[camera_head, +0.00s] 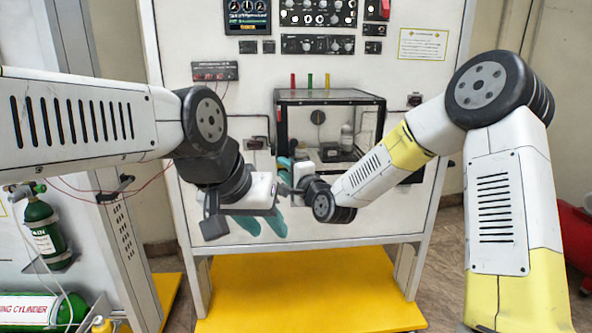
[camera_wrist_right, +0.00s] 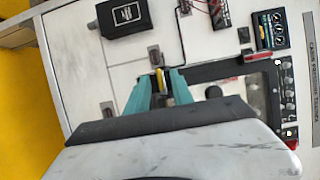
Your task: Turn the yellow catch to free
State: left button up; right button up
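The yellow catch (camera_wrist_right: 161,84) shows in the right wrist view as a small narrow yellow piece at the edge of the dark-framed box. My right gripper (camera_wrist_right: 159,79) has one teal finger on each side of it, with a gap between the fingers wider than the catch; I cannot tell whether either finger touches it. In the head view my right gripper (camera_head: 285,175) is at the left edge of the clear box, and the catch cannot be made out there. My left gripper (camera_head: 262,226) is lower, in front of the panel, its teal fingers apart and empty.
The clear box (camera_head: 330,97) with a dark frame stands out from the white panel (camera_head: 180,40). Gauges (camera_head: 247,14) and switch rows sit above it. Green cylinders (camera_head: 45,230) are at the left. A yellow base (camera_head: 300,290) lies below the panel.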

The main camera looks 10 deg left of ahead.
grip_shut()
jog(key=n+h, duration=0.1)
jog(key=n, duration=0.2)
jog(key=r+n+g+h, duration=0.1)
jog(key=n+h, duration=0.1)
jog(key=n, duration=0.1)
jog(key=a+n+h, duration=0.1)
jog(key=n+h, duration=0.1)
jog(key=n, duration=0.2)
jog(key=shift+s+r+g, duration=0.15)
jog(key=shift+g, duration=0.15)
jog(key=shift+a+n+h, duration=0.15)
jog(key=shift+n+h, duration=1.15)
jog(key=shift+n, duration=0.4)
